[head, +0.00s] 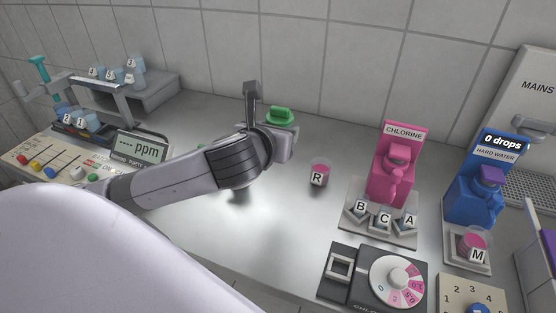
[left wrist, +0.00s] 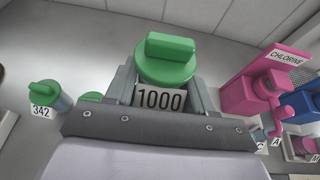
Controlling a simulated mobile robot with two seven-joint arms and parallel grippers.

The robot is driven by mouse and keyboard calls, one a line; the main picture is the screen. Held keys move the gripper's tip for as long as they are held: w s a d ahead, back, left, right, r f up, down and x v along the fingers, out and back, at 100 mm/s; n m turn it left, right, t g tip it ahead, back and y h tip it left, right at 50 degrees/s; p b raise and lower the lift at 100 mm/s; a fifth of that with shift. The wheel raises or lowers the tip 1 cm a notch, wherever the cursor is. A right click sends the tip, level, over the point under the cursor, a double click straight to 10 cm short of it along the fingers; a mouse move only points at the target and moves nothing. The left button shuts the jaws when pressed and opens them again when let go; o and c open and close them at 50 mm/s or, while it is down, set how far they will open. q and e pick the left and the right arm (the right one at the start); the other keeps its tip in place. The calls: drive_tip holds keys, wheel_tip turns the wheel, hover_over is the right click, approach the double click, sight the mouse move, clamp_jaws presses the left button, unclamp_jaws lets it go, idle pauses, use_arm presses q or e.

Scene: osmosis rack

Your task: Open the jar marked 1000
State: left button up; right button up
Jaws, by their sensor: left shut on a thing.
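The jar marked 1000 (left wrist: 158,99) stands between the fingers of my left gripper (left wrist: 161,84) in the left wrist view. Its green lid (left wrist: 166,58), with a raised grip bar, is on top, above the fingers. In the head view the green lid (head: 280,116) shows just behind my left gripper (head: 270,130); the jar's body is hidden there. My left gripper is shut on the jar. My right gripper is not in view.
A jar marked 342 (left wrist: 48,101) and another green lid (left wrist: 91,97) are left of the gripper in the wrist view. A cup marked R (head: 320,173), a pink chlorine dispenser (head: 392,175) and a blue hard water dispenser (head: 475,195) stand to the right. A ppm meter (head: 140,146) is left.

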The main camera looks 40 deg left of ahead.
sight(279, 110)
use_arm(q)
drive_tip(key=shift+r, duration=2.35)
drive_tip(key=shift+o, duration=1.3)
clamp_jaws()
drive_tip(key=s+d+f+m+h, duration=0.3)
drive_tip(key=s+d+f, duration=0.2)
drive_tip(key=d+f, duration=0.3)
drive_tip(key=shift+s+d+f+t+h, duration=0.3)
drive_tip(key=shift+s+f+h, duration=0.1)
drive_tip(key=shift+f, duration=1.3)
